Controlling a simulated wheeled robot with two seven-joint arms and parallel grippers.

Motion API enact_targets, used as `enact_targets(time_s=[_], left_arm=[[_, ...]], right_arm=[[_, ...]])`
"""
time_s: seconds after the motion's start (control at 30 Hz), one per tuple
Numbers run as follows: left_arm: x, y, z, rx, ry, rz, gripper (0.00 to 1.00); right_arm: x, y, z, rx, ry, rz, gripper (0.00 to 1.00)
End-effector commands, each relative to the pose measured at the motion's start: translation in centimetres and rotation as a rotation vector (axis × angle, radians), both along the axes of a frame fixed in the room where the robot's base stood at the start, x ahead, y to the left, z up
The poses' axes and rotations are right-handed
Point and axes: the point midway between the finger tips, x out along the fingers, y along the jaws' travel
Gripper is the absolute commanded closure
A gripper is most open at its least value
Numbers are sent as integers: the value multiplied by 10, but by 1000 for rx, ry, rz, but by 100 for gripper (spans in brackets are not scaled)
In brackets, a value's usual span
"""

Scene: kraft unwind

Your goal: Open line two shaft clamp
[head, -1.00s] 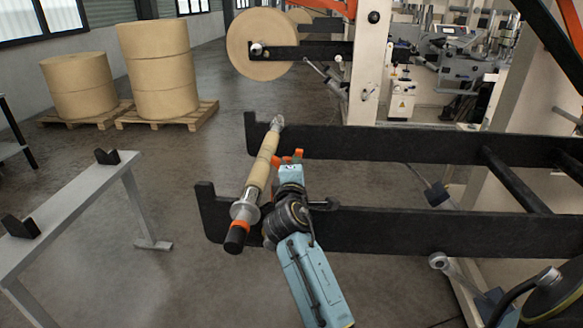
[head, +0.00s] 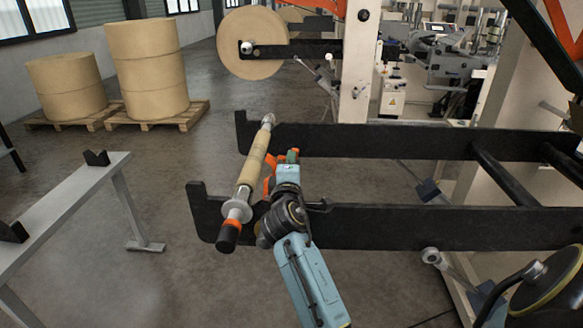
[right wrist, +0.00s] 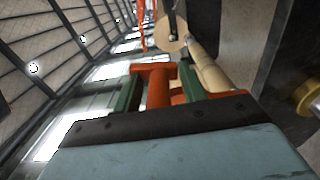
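The shaft (head: 252,170) lies across two black arms and has pale brown cores, a silver collar, an orange ring and a black end (head: 228,236). My right gripper (head: 287,160) is beside the shaft, between the two black arms. In the right wrist view its green fingers (right wrist: 160,92) stand apart, with an orange T-shaped part (right wrist: 155,78) between or just beyond them. I cannot tell whether they touch it. Orange also shows beside the gripper in the head view (head: 268,186); I cannot tell if it is the clamp. My left gripper is not in view.
The near black arm (head: 420,228) and far black arm (head: 380,142) flank my gripper. A grey stand (head: 60,205) with black cradles is at left. Brown rolls (head: 150,70) on pallets stand behind it. Another roll (head: 250,45) hangs at the back. Open floor lies between stand and arms.

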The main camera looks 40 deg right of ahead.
Motion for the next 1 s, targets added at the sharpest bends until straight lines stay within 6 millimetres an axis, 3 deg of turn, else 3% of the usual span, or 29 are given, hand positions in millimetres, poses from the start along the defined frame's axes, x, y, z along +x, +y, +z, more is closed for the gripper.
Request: enact_targets(time_s=[0.33,0.8,1.0], left_arm=[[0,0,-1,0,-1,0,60],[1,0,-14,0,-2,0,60],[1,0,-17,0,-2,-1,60]], right_arm=[[-10,10,-1,1,-1,3,59],[-84,73,-1,3,0,0,59],[-98,87,-1,1,0,0,59]])
